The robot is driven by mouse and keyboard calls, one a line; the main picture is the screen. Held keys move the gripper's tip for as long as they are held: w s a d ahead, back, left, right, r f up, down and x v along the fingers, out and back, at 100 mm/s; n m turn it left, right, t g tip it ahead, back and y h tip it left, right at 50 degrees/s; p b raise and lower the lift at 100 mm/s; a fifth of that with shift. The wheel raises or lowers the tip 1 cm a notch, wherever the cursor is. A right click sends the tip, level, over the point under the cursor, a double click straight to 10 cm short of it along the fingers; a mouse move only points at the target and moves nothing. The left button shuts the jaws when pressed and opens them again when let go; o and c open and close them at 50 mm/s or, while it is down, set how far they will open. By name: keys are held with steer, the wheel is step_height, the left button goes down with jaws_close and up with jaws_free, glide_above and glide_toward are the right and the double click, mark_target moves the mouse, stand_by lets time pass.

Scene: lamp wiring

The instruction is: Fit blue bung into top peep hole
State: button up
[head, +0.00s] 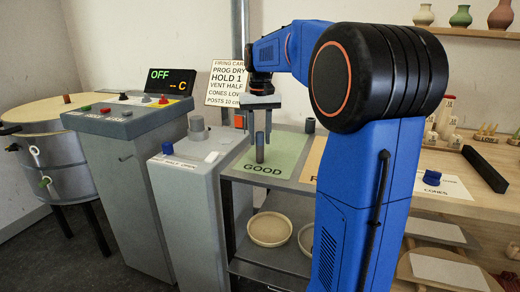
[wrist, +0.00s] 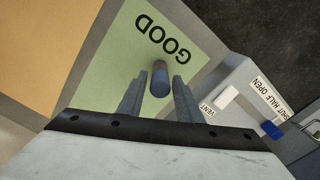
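My gripper (head: 260,136) points down over the green GOOD mat (head: 285,155). Its fingers are apart on either side of a dark grey upright cylinder (head: 260,154). In the wrist view the cylinder (wrist: 160,80) stands between the fingers (wrist: 159,92) with gaps on both sides. A blue piece (head: 432,177) sits on the right bench, and another (head: 167,147) on the grey vent box. I cannot tell which is the bung.
A control panel (head: 135,110) and the vent box (head: 180,185) stand between the kiln and my gripper. A second dark cylinder (head: 310,125) stands behind the mat. Round dishes (head: 270,229) sit on the shelf below. A black bar (head: 484,170) lies on the right bench.

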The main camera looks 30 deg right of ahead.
steer(key=c, duration=0.8)
steer(key=shift+o, duration=0.2)
steer(key=shift+r, duration=4.4)
